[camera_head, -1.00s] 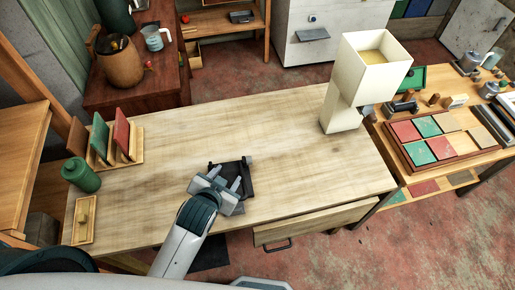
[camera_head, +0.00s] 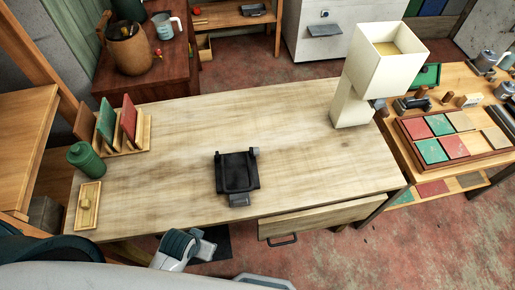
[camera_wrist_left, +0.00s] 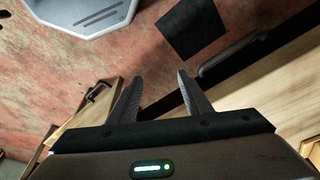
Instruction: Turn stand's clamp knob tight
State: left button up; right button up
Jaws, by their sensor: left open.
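The black stand (camera_head: 237,172) lies on the wooden workbench (camera_head: 310,150), near the middle of its front half. A small grey knob-like part (camera_head: 256,151) shows at its far right corner, and a grey block (camera_head: 239,199) at its near edge. I cannot tell how tight the knob is. My left gripper (camera_head: 207,246) is off the front edge of the bench, below and left of the stand, touching nothing. In the left wrist view its two fingers (camera_wrist_left: 159,88) are apart with nothing between them. The stand is not in that view. My right gripper is not in view.
A green bottle (camera_head: 86,159), a small wooden tray (camera_head: 88,205) and a rack with upright boards (camera_head: 121,133) stand at the bench's left. A drawer (camera_head: 330,217) is at the front. The bench around the stand is clear.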

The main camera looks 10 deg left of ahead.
pick_arm(q)
jog(key=s+f+g+b, duration=0.1)
jog(key=s+f+b, duration=0.2)
jog(key=f, duration=1)
jog(key=s+f+b, duration=0.2)
jog(key=s+f, duration=0.2)
jog(key=f, duration=0.8)
jog(key=s+a+f+b, duration=0.1)
jog(key=s+f+b, duration=0.1)
jog(key=s+f, duration=0.5)
jog(key=s+a+f+g+b, duration=0.1)
jog(key=s+a+f+b, duration=0.1)
jog(key=s+f, duration=0.5)
notch_tip(320, 180, down, 2)
jog(key=shift+s+a+f+b, duration=0.15)
jog(key=shift+a+b, duration=0.15)
jog(key=shift+b, duration=0.25)
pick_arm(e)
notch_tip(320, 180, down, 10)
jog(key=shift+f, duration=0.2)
pick_arm(q)
jog(key=c, duration=0.4)
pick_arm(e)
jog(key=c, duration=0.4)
pick_arm(q)
jog(key=shift+o, duration=0.2)
jog(key=shift+d, duration=0.1)
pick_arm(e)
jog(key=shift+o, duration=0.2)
